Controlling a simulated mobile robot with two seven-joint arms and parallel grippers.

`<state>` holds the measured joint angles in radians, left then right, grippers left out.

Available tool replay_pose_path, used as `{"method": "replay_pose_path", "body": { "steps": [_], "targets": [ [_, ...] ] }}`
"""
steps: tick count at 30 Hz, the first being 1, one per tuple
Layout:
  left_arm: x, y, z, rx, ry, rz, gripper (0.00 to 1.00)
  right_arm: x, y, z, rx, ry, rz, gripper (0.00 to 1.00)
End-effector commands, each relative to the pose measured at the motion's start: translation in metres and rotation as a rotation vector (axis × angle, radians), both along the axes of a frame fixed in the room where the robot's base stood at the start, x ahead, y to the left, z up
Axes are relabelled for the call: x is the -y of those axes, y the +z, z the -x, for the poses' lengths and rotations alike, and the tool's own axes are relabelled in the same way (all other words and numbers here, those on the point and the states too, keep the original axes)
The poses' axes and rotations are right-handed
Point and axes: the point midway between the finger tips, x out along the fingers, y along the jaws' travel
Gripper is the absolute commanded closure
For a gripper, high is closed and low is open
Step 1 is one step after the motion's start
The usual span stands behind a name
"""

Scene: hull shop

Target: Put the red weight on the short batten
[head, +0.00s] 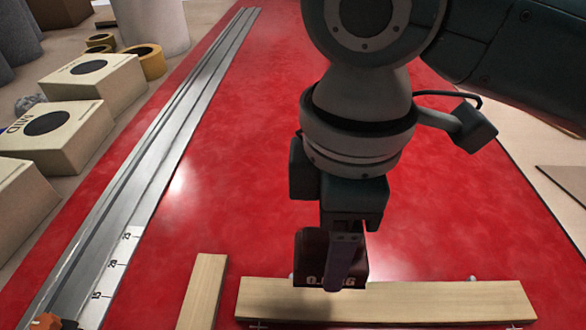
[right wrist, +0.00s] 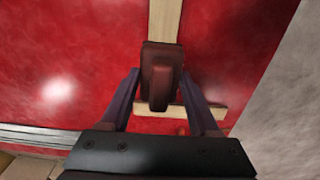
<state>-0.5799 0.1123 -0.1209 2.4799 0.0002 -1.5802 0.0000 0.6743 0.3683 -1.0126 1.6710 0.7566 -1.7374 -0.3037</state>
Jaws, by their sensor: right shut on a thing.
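My right gripper (head: 345,272) is shut on the dark red weight (head: 312,252), which has pale KG lettering. In the head view it overlaps the back edge of the longer batten (head: 440,300); I cannot tell the gap below it. The weight also shows between the fingers in the right wrist view (right wrist: 160,72). A second pale batten (head: 203,292) lies left of the longer one, cut off by the frame's bottom edge. It seems to be the short batten, and shows crosswise beyond the weight in the right wrist view (right wrist: 180,112). My left gripper is out of view.
A metal rail (head: 165,150) with scale marks runs along the left of the red surface (head: 245,150). Pale blocks with dark ovals (head: 92,82) and yellow tape rolls (head: 150,62) stand beyond it. Small pins stand behind the longer batten. The red surface is otherwise mostly clear.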

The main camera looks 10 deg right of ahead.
Motion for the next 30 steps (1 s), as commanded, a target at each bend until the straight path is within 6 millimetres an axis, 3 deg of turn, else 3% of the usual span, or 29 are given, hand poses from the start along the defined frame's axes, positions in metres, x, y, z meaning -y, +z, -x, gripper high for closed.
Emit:
{"method": "replay_pose_path", "body": {
  "steps": [3, 11, 18, 30],
  "targets": [
    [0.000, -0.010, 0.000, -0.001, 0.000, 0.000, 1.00, -0.001, -0.027, 0.000, 0.000, 0.001, -0.001, 1.00],
    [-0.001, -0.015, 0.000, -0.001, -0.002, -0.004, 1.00, -0.001, -0.048, -0.001, 0.003, 0.000, -0.002, 1.00],
    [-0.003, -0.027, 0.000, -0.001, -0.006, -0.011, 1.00, -0.001, -0.082, 0.000, 0.001, 0.000, -0.001, 1.00],
    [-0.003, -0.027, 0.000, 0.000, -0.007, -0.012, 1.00, -0.001, -0.086, -0.001, 0.004, 0.001, -0.002, 1.00]
  ]
}}
